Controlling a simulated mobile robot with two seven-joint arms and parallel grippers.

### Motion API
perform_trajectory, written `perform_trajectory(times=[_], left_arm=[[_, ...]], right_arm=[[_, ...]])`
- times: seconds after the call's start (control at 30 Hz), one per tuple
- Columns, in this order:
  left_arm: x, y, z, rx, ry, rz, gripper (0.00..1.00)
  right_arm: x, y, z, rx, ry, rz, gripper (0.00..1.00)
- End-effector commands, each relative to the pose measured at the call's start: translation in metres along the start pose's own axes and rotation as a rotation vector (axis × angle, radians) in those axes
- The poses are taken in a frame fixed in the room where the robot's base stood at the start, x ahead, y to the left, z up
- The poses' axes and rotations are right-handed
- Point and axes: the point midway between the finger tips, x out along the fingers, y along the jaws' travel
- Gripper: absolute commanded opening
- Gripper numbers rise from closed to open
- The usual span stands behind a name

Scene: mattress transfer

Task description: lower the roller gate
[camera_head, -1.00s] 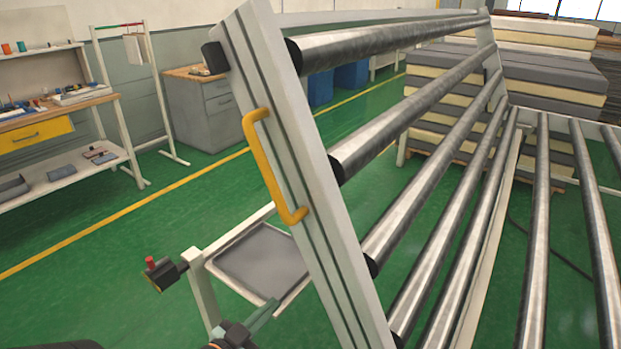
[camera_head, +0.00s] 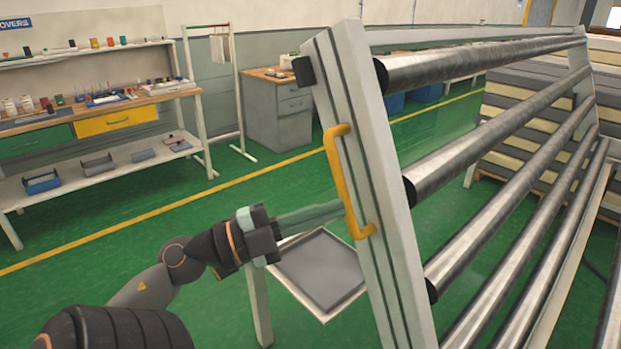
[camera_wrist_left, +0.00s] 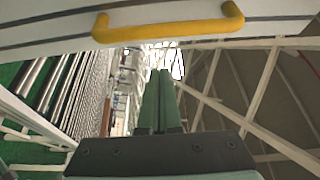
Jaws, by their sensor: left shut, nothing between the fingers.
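The roller gate (camera_head: 370,170) stands raised and tilted, a pale frame with grey metal rollers (camera_head: 470,150). A yellow handle (camera_head: 346,185) is fixed to its near side beam and also crosses the top of the left wrist view (camera_wrist_left: 165,32). My left gripper (camera_head: 338,208) points at the lower half of the handle, its greenish fingers shut and empty. In the left wrist view the fingertips (camera_wrist_left: 161,74) are together, with a gap between them and the handle. The fingers are not around the handle. My right gripper is not in view.
A grey tray on a pale stand (camera_head: 318,270) is below the left gripper. A workbench (camera_head: 95,120) with a yellow drawer and a grey cabinet (camera_head: 280,115) stand behind on the left. Stacked mattresses (camera_head: 520,125) are behind the rollers. Green floor between is clear.

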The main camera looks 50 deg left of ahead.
Motion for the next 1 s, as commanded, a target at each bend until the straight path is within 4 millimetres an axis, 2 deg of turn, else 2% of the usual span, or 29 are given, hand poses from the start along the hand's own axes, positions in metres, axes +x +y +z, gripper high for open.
perform_trajectory(times=[0.1, 0.4, 0.47, 0.7, 1.0], left_arm=[[0.022, -0.004, -0.003, 0.001, 0.006, 0.002, 0.00], [0.062, -0.003, -0.002, 0.002, 0.003, 0.001, 0.00], [0.055, 0.004, 0.009, -0.001, -0.005, -0.006, 0.00], [0.040, 0.002, 0.027, -0.002, -0.003, -0.004, 0.00], [0.035, 0.000, 0.031, -0.001, 0.000, -0.002, 0.00]], right_arm=[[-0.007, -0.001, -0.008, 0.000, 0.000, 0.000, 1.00], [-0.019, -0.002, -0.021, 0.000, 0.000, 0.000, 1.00], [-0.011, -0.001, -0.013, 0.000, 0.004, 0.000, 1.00], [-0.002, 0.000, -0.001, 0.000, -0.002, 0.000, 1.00], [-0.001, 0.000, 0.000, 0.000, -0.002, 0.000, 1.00]])
